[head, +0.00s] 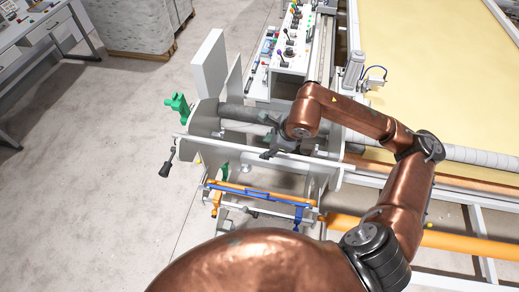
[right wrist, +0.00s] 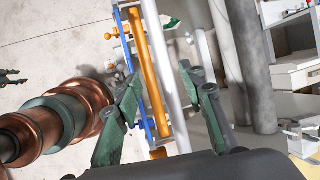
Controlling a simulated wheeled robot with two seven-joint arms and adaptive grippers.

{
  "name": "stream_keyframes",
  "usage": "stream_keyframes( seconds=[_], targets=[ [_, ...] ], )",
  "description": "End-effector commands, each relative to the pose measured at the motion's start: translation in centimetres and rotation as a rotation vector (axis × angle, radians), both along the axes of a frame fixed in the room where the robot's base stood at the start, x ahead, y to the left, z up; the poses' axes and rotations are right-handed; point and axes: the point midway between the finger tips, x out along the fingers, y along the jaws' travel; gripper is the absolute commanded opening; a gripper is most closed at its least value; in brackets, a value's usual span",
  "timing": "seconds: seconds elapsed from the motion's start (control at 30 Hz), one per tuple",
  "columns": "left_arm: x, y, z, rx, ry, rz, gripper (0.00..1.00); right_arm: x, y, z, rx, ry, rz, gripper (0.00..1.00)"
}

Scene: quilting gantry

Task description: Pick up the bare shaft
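Two pale bars without fabric run across the gantry's end frame. A thin one (head: 235,149) lies along the front, and a slightly thicker one (head: 236,127) lies behind it. I cannot tell for sure which is the bare shaft. In the right wrist view the front bar (right wrist: 168,60) passes between my fingers, with the thicker bar (right wrist: 206,55) to the right of them. My right gripper (head: 266,150) is above these bars; its fingers (right wrist: 160,73) are apart and hold nothing. Contact is unclear.
An orange rod (head: 250,191) lies in front with a blue bar (head: 262,197). A thick grey roll (head: 240,113) lies behind. A green clamp (head: 178,106) and a pale upright plate (head: 209,64) stand at the left end. Open floor (head: 95,185) is at the left.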

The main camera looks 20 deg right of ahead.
Motion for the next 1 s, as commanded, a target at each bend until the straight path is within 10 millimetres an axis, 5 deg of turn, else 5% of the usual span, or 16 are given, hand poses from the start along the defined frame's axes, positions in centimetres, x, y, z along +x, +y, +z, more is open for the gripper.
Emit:
stream_keyframes(
  seconds=[0.3,0.7,1.0],
  targets=[
    [-0.4,0.0,2.7,0.000,0.004,0.001,0.40,2.2,0.6,-3.0,0.003,0.004,0.004,0.37],
    [-0.3,0.0,3.0,0.000,0.003,0.002,0.40,3.0,0.8,-5.1,-0.001,-0.001,0.005,0.37],
    [-0.1,0.1,3.0,0.001,0.000,0.001,0.40,3.0,0.7,-5.1,0.000,0.000,0.004,0.18]
  ],
)
